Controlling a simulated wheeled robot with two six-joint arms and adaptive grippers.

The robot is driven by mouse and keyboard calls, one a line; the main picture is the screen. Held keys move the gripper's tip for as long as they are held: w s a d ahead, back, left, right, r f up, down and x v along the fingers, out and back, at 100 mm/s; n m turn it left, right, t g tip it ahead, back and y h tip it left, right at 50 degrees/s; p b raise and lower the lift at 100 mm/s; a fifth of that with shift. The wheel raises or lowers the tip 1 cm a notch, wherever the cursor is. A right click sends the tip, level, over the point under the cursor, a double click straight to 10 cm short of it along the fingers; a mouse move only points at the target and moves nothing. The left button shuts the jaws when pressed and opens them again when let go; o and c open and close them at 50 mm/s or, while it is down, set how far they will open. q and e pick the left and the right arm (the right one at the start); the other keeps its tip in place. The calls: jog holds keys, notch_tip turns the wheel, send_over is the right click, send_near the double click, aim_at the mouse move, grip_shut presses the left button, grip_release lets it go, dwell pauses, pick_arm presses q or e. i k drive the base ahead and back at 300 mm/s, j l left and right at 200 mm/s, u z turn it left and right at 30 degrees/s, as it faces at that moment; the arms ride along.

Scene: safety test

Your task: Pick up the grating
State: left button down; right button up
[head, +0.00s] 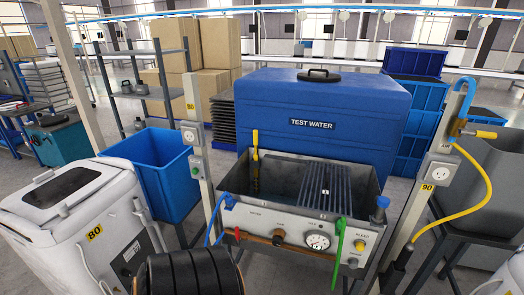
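The grating (322,190) is a dark slatted panel in the right half of an open grey metal tank (262,213), in the middle of the head view. Its bars run from back to front. Its lower end meets the tank's front wall, and I cannot tell exactly how it is supported. Neither my left nor my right gripper shows in this view.
A blue "TEST WATER" container (350,105) stands behind the tank. A yellow-handled tool (255,150) stands at its left side. A green lever (339,250) and gauge (317,241) are on its front. Posts flank it (201,165) (435,175). A blue bin (165,170) stands left.

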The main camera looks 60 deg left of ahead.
aim_at(324, 192)
jog(key=u, duration=1.65)
